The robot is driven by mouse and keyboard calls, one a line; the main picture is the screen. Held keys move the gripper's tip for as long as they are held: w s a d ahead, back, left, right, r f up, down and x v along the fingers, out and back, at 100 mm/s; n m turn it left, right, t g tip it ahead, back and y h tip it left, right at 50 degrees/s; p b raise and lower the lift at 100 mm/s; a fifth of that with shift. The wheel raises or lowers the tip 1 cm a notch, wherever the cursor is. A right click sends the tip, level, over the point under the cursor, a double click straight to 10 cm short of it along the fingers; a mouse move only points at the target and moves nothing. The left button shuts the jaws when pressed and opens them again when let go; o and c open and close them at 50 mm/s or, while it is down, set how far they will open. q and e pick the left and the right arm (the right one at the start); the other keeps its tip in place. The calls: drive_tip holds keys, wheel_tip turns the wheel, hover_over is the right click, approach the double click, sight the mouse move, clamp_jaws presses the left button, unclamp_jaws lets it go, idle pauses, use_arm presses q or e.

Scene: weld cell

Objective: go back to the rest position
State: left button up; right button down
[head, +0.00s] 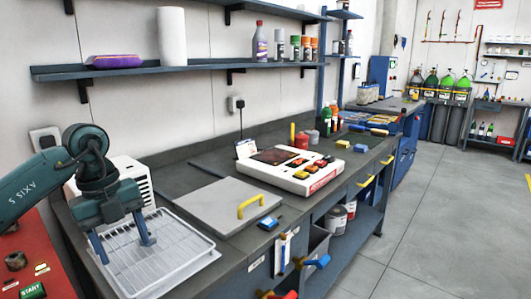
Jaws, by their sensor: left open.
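My left gripper (122,243) is at the lower left of the head view, at the end of a dark green arm that comes in from the left. It points down, with its two blue-grey fingers apart and nothing seen between them. The fingers are over the white wire rack (165,262) on the workbench. I cannot tell whether the fingertips touch the rack. My right gripper is not in view.
A grey board with a yellow handle (250,206) lies right of the rack. Beyond it stands a white control panel (290,172). A white slatted box (128,180) stands behind my left gripper. A shelf (200,69) hangs above. Open floor (430,225) lies right.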

use_arm(q)
drive_tip(key=d+f+m+g+h, duration=0.1)
drive_tip(key=d+f+m+h, duration=0.15)
drive_tip(key=d+f, duration=0.4)
drive_tip(key=s+d+r+n+t+h+p, duration=0.2)
drive_tip(key=s+d+h, duration=0.1)
drive_tip(key=d+h, duration=0.6)
drive_tip(key=s+d+r+n+t+h+p, duration=0.1)
drive_tip(key=s+d+r+n+t+h, duration=0.2)
drive_tip(key=d+h, duration=0.6)
drive_tip(key=a+f+n+t+y+p, duration=0.2)
drive_tip(key=a+f+n+t+y, duration=0.6)
drive_tip(key=f+n+t+y, duration=0.75)
drive_tip(key=s+a+f+n+g+y+p, duration=0.1)
drive_tip(key=s+a+f+n+g+y, duration=0.2)
drive_tip(key=s, duration=0.9)
wheel_tip(320, 180, down, 6)
drive_tip(key=a+n+g, duration=0.1)
drive_tip(key=n+g, duration=0.2)
drive_tip(key=g, duration=0.2)
drive_tip(key=shift+s+f+n+g, duration=0.15)
drive_tip(key=shift+f+n+g, duration=0.05)
drive_tip(key=shift+n+g, duration=0.15)
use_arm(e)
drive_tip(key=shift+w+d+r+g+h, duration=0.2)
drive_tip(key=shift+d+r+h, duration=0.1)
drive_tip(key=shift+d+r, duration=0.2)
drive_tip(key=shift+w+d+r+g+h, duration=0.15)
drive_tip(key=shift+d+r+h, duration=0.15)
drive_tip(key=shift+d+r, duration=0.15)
